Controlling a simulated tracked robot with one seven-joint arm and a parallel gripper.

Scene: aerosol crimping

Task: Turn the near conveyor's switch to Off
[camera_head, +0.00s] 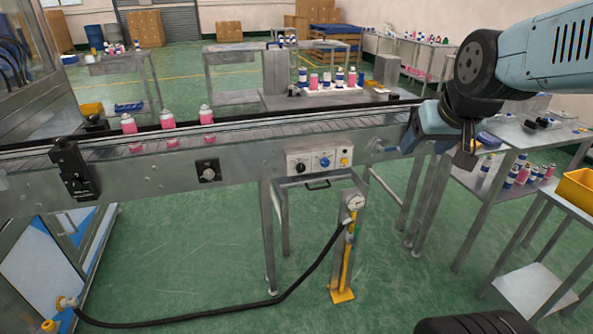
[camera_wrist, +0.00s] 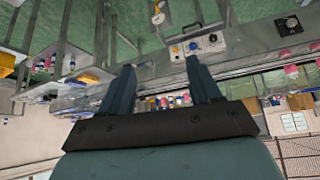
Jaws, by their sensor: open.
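The near conveyor (camera_head: 240,158) runs across the head view. A black rotary switch on a dark square plate (camera_head: 208,171) is on its front side; it also shows in the wrist view (camera_wrist: 288,25). Its labels are too small to read. A control box (camera_head: 319,160) to its right carries a black knob (camera_head: 300,168), a blue knob (camera_head: 324,162) and a yellow button. The box shows in the wrist view (camera_wrist: 203,45). My gripper (camera_head: 466,158) is open and empty, right of the box and apart from both. Its two fingers are spread in the wrist view (camera_wrist: 160,66).
Several pink cans (camera_head: 168,121) stand on the belt at left. A gauge post (camera_head: 352,230) with a black hose stands below the control box. A side table (camera_head: 520,165) with cans and a yellow bin (camera_head: 578,190) are at right. The floor in front is mostly clear.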

